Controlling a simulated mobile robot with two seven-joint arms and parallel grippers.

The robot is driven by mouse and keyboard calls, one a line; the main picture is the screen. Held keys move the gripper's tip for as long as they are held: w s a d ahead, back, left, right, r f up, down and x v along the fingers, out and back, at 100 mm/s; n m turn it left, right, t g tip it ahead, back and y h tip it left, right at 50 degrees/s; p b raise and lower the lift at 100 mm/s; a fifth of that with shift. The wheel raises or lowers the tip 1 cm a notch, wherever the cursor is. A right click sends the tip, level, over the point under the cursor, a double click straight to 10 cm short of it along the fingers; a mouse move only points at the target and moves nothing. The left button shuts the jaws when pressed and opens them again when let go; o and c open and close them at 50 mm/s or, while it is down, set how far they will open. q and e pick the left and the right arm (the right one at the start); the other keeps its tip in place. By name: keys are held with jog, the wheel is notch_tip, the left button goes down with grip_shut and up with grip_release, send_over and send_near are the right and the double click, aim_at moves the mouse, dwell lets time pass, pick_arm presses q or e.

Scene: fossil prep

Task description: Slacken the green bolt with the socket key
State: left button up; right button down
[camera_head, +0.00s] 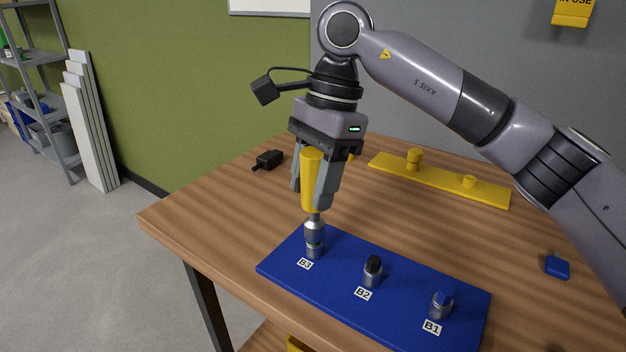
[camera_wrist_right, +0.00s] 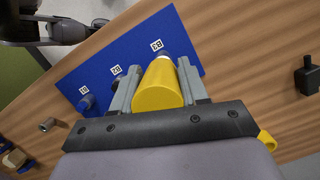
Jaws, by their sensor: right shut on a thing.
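The socket key (camera_head: 312,182) has a yellow handle and a metal shaft and socket. My right gripper (camera_head: 316,190) is shut on its handle and holds it upright, socket down. The yellow handle also shows between the fingers in the right wrist view (camera_wrist_right: 158,88). The socket is over the metal post at B3 on the blue board (camera_head: 392,325). The bolt head there is hidden, and I see no green bolt. B2 bears a black-headed bolt (camera_head: 373,268) and B1 a blue-headed bolt (camera_head: 441,302).
A yellow board (camera_head: 438,180) with two yellow posts lies at the back of the wooden table (camera_head: 215,205). A black item (camera_head: 268,160) lies at the back left, and a small blue item (camera_head: 556,266) at the right. The table left of the blue board is clear.

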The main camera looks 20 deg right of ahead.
aim_at(309, 155)
jog(key=shift+r, duration=0.2)
jog(key=shift+s+a+p+v, duration=0.1)
jog(key=shift+a+p+v, duration=0.15)
jog(key=shift+p+v, duration=0.8)
jog(key=shift+s+a+p+v, duration=0.1)
jog(key=shift+a+p+v, duration=0.15)
jog(key=shift+p+v, duration=0.75)
jog(key=shift+s+a+p+v, duration=0.1)
jog(key=shift+a+p+v, duration=0.15)
jog(key=shift+p+v, duration=0.8)
jog(key=shift+r, duration=0.3)
